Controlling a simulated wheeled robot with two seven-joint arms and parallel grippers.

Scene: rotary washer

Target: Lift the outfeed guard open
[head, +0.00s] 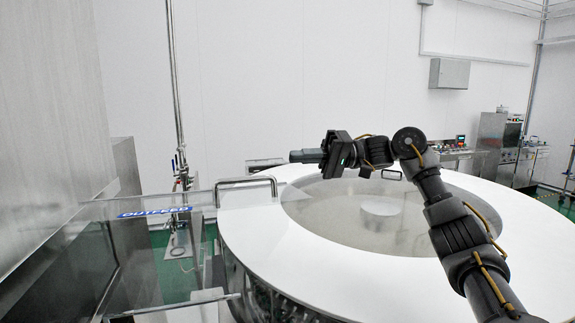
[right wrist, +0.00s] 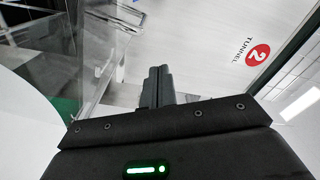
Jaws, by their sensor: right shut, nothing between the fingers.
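The outfeed guard (head: 100,211) is a clear panel with a blue OUTFEED label (head: 153,212) at the left of the head view. It appears lowered between the steel wall and the round white table. A bent metal handle (head: 246,183) stands at its right end, over the table's rim. My right gripper (head: 305,156) is above the table's far side, to the right of and beyond the handle, apart from it. Its fingers, also in the right wrist view (right wrist: 158,85), are shut with nothing between them. My left gripper is not in view.
The wide white ring table (head: 255,230) has a round recessed centre under my right arm. A steel wall (head: 50,120) closes off the left. In the right wrist view, a clear panel (right wrist: 100,50) stands left of the fingers, and a red TUNNEL 2 sign (right wrist: 258,55) shows on the right.

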